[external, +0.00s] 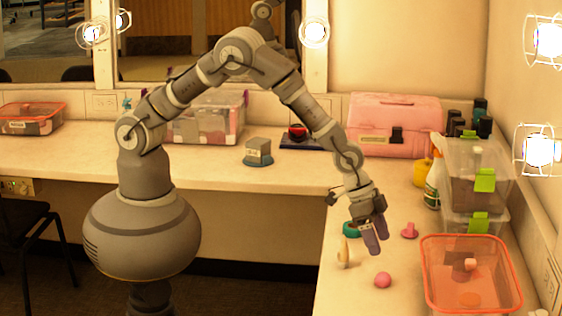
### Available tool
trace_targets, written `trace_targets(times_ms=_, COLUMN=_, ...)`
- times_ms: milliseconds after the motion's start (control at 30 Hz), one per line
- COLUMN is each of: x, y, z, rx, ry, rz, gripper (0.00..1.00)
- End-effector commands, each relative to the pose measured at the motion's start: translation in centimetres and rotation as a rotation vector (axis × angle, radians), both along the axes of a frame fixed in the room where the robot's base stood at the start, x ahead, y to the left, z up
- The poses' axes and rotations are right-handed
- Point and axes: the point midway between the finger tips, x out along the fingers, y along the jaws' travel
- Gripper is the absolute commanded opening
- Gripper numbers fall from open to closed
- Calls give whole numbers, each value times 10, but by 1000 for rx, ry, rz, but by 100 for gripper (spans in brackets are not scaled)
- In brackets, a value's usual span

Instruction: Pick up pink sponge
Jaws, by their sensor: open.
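A small round pink thing, which looks like the pink sponge (383,280), lies on the right-hand counter near its front edge. A second pink piece (409,231), with a wider base and a raised knob, stands farther back on the right. My gripper (375,248) is open and empty, pointing down above the counter. In the picture its fingertips are just above the round sponge and left of the second pink piece. They look apart from both, but the exact height is hard to tell.
A teal round thing (351,229) and a pale yellow upright piece (343,252) are left of my gripper. An open orange bin (428,290) stands to the right, with clear stacked boxes (478,170) behind it. A pink case (385,115) sits at the back.

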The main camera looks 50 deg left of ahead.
Motion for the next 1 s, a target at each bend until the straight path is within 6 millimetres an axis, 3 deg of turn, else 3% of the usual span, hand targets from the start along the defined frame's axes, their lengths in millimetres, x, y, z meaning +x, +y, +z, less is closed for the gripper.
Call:
trace_targets(times_ms=133, x=-14, y=-7, z=-29, rx=23, ry=8, rz=-26, gripper=72)
trace_targets(times_ms=600, x=-1, y=-25, z=-89, rx=23, ry=8, rz=-24, gripper=72)
trace_targets(times_ms=867, x=0, y=-27, z=-91, rx=22, ry=6, rz=-23, gripper=72)
trace_targets(times_ms=1000, x=0, y=-27, z=-91, rx=22, ry=6, rz=-23, gripper=40)
